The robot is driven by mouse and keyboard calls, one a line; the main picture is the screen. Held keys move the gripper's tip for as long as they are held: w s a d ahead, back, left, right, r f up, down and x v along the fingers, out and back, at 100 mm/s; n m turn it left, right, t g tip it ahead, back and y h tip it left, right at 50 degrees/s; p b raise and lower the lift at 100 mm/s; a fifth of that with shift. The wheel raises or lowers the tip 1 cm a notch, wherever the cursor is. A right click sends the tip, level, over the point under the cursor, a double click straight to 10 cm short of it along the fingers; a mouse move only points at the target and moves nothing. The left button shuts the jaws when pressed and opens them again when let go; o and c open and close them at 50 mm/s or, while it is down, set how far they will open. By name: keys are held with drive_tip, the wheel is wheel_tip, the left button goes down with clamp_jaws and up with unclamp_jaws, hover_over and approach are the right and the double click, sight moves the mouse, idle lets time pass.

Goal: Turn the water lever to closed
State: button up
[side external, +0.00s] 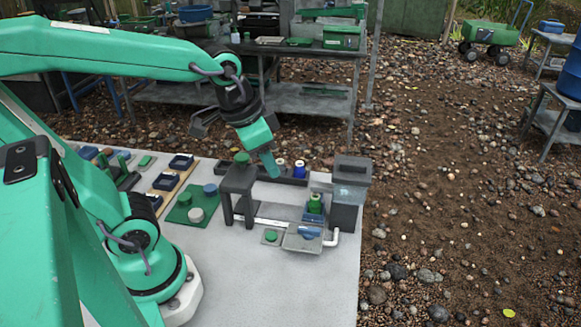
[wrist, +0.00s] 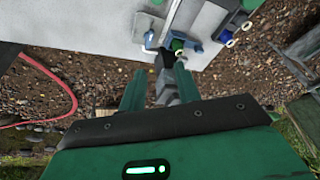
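My gripper (side external: 271,168) hangs tilted above the back of the pale bench, left of and above the small water rig. In the wrist view its two green fingers (wrist: 160,70) stand apart with a gap between them; nothing is seen held. A green bottle-like part (side external: 315,204) stands on a blue base. I cannot tell which part is the water lever or how it is set.
A dark stand (side external: 238,188) with a green knob on top rises left of the rig. A dark rack (side external: 289,175) with blue and white jars is behind. The bench front is clear.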

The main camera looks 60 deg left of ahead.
sight(309, 228)
drive_tip(key=w+d+f+m+g, duration=0.3)
drive_tip(key=w+f+m, duration=0.3)
drive_tip(key=w+f, duration=0.2)
drive_tip(key=shift+d+f+g, duration=0.35)
drive_tip(key=shift+f+g, duration=0.15)
drive_tip(key=shift+f, duration=0.6)
drive_tip(key=shift+f, duration=0.25)
drive_tip(key=shift+f, duration=4.25)
drive_tip(key=c, duration=0.5)
